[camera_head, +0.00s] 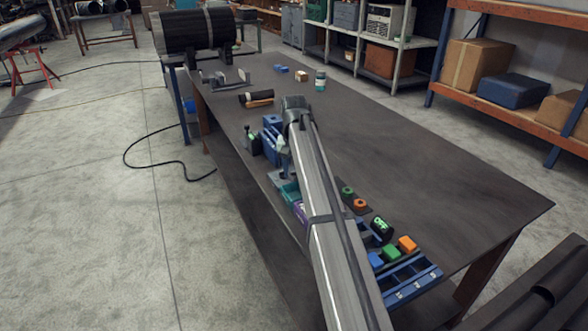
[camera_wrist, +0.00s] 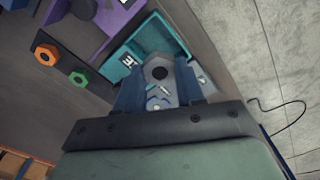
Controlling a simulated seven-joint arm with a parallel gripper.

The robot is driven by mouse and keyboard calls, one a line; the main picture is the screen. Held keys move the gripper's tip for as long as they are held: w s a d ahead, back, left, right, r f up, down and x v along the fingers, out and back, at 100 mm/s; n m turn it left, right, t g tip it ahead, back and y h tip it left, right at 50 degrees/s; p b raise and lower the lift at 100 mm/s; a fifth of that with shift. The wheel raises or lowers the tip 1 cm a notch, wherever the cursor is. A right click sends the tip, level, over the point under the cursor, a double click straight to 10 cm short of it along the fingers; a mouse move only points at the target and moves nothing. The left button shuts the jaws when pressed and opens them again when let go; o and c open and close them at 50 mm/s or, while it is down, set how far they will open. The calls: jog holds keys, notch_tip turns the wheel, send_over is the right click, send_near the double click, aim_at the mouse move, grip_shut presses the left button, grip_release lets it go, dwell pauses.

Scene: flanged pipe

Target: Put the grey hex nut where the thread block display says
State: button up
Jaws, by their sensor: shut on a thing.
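The grey hex nut (camera_wrist: 150,77) shows its dark round hole in the wrist view. My gripper (camera_wrist: 158,73) is shut on it, with a blue finger on each side. The nut is over or in a teal tray (camera_wrist: 152,38); I cannot tell whether it touches the tray. In the head view my arm hides the nut and most of the gripper, and part of the teal tray (camera_head: 289,190) shows beside the arm. A small dark display block (camera_head: 381,229) has green lettering that looks like "OFF"; I cannot tell whether it is the thread block display.
A purple tray (camera_wrist: 96,22) lies beside the teal one. An orange hex nut (camera_wrist: 47,53) and a green hex nut (camera_wrist: 79,77) sit close by. A blue rack (camera_head: 411,281) stands at the near table edge. The table's right half (camera_head: 430,170) is clear.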

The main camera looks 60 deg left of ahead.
aim_at(294, 174)
jog(key=shift+f, duration=2)
jog(key=shift+f, duration=0.65)
jog(key=shift+f, duration=0.2)
